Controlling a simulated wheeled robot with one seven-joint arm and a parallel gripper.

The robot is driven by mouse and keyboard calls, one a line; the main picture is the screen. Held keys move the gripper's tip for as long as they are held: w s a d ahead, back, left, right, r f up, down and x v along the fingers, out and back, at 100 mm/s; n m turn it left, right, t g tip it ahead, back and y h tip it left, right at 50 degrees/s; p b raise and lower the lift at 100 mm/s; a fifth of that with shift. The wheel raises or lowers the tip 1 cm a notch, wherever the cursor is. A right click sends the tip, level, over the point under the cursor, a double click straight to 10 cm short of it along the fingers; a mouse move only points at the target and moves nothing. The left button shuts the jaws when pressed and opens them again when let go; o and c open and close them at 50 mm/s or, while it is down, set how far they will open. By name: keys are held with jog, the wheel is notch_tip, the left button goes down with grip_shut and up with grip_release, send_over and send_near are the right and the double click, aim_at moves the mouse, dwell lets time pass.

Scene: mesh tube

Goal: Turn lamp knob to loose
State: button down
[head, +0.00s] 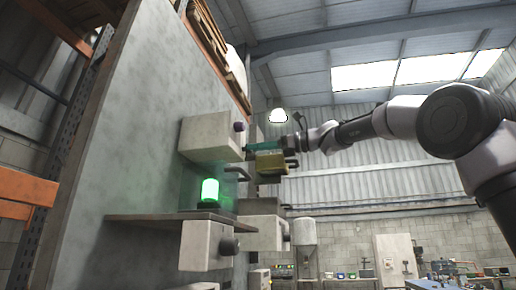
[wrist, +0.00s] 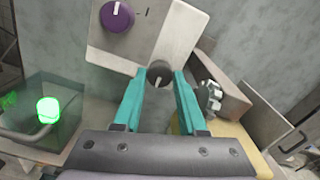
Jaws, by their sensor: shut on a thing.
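A pale box (head: 208,138) is fixed to the upright grey panel. It carries a purple knob (head: 239,127), which also shows in the wrist view (wrist: 117,17), and a dark grey knob (wrist: 158,74) with a light pointer mark near its lower edge. My gripper (wrist: 159,80) has its teal fingers on either side of the dark knob and is shut on it. In the head view my gripper (head: 250,146) is at the box's right face and hides this knob. A green lamp (head: 210,190) glows on the shelf below; it also shows in the wrist view (wrist: 48,109).
A clear cover with a handle stands around the lamp. A shelf (head: 150,221) juts from the panel, and a second pale box (head: 200,246) with a black knob (head: 229,246) hangs beneath it. A yellow box (head: 271,163) is close below my gripper.

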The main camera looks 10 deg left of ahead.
jog(key=shift+f+n, duration=0.15)
jog(key=shift+n, duration=8.7)
jog(key=shift+f+n, duration=0.1)
jog(key=shift+n, duration=8.75)
jog(key=shift+c, duration=2.3)
grip_release()
jog(key=shift+r, duration=0.1)
